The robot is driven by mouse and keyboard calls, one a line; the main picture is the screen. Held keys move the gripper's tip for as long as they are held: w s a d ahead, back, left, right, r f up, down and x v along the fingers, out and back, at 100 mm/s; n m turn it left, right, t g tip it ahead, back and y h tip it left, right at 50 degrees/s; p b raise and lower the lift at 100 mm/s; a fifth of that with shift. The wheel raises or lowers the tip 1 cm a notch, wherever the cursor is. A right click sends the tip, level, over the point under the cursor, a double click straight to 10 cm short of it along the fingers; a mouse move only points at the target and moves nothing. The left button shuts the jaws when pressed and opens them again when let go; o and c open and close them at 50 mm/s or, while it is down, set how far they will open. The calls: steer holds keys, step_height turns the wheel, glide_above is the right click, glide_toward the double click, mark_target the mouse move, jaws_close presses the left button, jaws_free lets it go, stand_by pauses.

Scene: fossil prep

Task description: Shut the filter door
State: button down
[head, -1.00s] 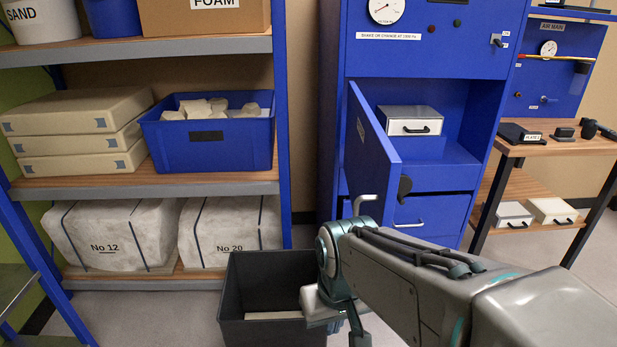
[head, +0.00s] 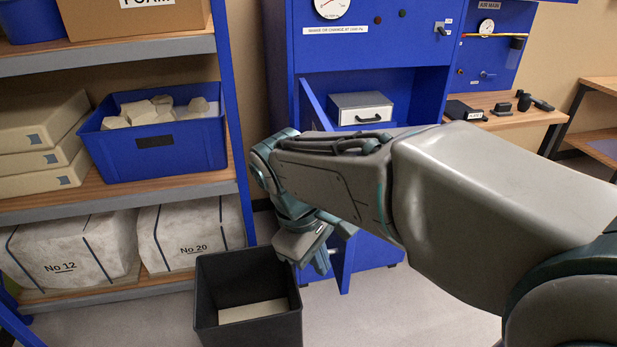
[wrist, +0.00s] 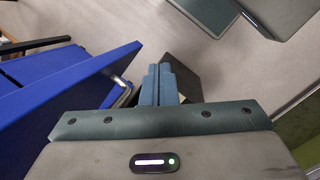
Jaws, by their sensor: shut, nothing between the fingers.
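The filter door (head: 313,108) is a blue panel standing open on the blue cabinet, swung out toward me. My arm hides its middle; its lower part (head: 345,268) shows below the arm. In the wrist view the door (wrist: 75,83) slants across the left, with a metal handle (wrist: 124,92) near its edge. My gripper (head: 323,263) is low beside the door's outer face, pointing down. In the wrist view my gripper's fingers (wrist: 160,82) are together and empty, just right of the handle. I cannot tell whether they touch it.
A dark open bin (head: 248,300) stands on the floor just left of my gripper. A shelf rack (head: 120,198) with a blue crate (head: 160,150) and wrapped blocks is at left. A drawer box (head: 361,107) sits inside the cabinet. A wooden bench (head: 515,115) stands at right.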

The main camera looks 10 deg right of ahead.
steer(key=w+a+r+n+h+p, duration=0.2)
steer(key=w+a+r+n+h, duration=0.35)
steer(key=a+r+n, duration=0.3)
steer(key=s+d+f+b, duration=0.1)
steer(key=d+f, duration=0.5)
steer(key=d, duration=0.5)
steer(key=shift+d+f+n, duration=0.15)
steer(key=shift+d+n, duration=0.05)
steer(key=shift+n, duration=0.25)
steer(key=shift+h, duration=0.25)
